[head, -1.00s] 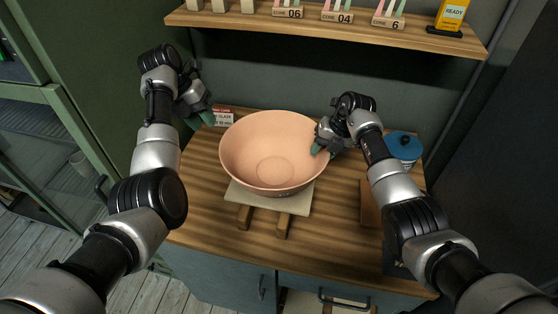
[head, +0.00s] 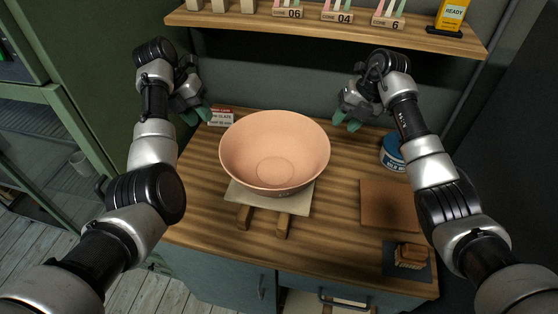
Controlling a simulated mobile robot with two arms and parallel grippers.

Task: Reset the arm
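A large salmon-pink bowl (head: 275,150) stands upright on a pale square board (head: 294,204) with wooden feet, in the middle of the wooden worktop. My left gripper (head: 197,114) hangs at the back left of the bowl, apart from it, with its green fingertips spread and nothing seen between them. My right gripper (head: 347,121) is behind and to the right of the bowl, clear of its rim. Its green fingertips are apart and empty.
A small sign (head: 222,118) stands behind the bowl. At right are a blue-lidded tub (head: 391,150), a brown board (head: 388,205) and a brush (head: 411,255) on a dark mat (head: 393,269). A shelf (head: 330,32) with labelled blocks (head: 336,16) and a yellow bottle (head: 451,15) hangs above.

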